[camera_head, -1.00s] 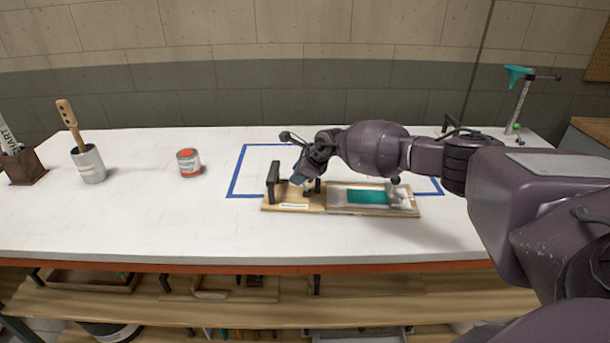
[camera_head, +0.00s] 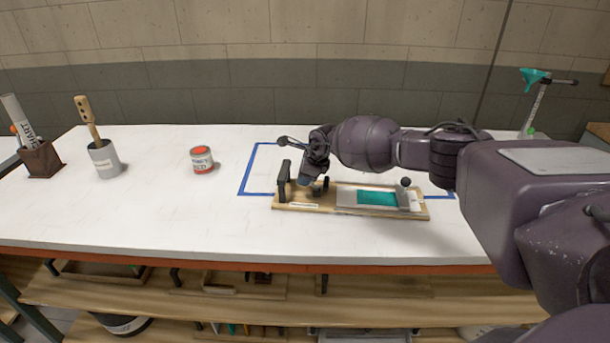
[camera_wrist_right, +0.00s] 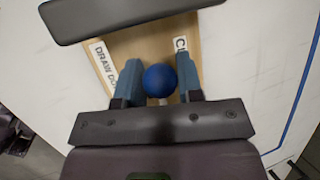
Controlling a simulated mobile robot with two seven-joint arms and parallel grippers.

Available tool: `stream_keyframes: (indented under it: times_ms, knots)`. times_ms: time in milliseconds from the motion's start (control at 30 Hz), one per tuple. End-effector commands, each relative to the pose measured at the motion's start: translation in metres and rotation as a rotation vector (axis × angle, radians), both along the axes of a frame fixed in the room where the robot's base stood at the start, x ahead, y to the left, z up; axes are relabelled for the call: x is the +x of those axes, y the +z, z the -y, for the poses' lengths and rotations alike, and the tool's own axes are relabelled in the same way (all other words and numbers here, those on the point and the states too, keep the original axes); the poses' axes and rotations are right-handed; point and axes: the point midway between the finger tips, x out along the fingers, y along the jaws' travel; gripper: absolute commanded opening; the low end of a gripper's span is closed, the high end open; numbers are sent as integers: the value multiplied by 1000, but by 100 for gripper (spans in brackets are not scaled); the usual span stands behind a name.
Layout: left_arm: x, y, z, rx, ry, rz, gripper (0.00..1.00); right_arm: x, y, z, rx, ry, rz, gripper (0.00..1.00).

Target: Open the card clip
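The wooden drawdown board (camera_head: 345,213) lies on the white table and carries a teal-striped card (camera_head: 376,198). A black upright bracket (camera_head: 285,181) stands at its left end. A knobbed clip (camera_head: 408,197) sits across the card's right end. My right gripper (camera_head: 306,182) is low over the board's left part, beside the bracket. In the right wrist view its two bluish fingers (camera_wrist_right: 161,80) are apart, with a blue ball knob (camera_wrist_right: 160,80) between them. I cannot tell whether they touch it. Labels show on the board there, partly covered. My left gripper is not in view.
A red-and-white can (camera_head: 202,160), a grey cup (camera_head: 104,160) with a wooden-handled tool and a brown holder (camera_head: 40,159) stand to the left. Blue tape (camera_head: 242,180) outlines an area around the board. A teal-topped stand (camera_head: 534,100) is at the back right. The table's front is clear.

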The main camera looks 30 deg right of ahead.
Motion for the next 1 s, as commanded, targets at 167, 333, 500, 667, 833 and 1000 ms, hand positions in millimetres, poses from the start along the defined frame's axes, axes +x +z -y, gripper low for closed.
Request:
stream_keyframes:
  times_ms: [167, 333, 500, 667, 833, 1000]
  knots:
    - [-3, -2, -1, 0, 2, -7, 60, 0, -1, -1, 1, 1, 0, 58]
    - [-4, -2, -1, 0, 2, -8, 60, 0, -1, 0, 1, 0, -1, 58]
    - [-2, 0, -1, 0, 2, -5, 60, -2, 4, 0, 1, 0, 1, 58]
    - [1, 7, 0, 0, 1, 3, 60, -9, 21, 4, -1, 2, 2, 58]
    - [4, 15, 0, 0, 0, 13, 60, -22, 47, 7, 1, 1, 2, 58]
    - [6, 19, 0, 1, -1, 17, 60, -34, 71, 11, 0, 2, 1, 58]
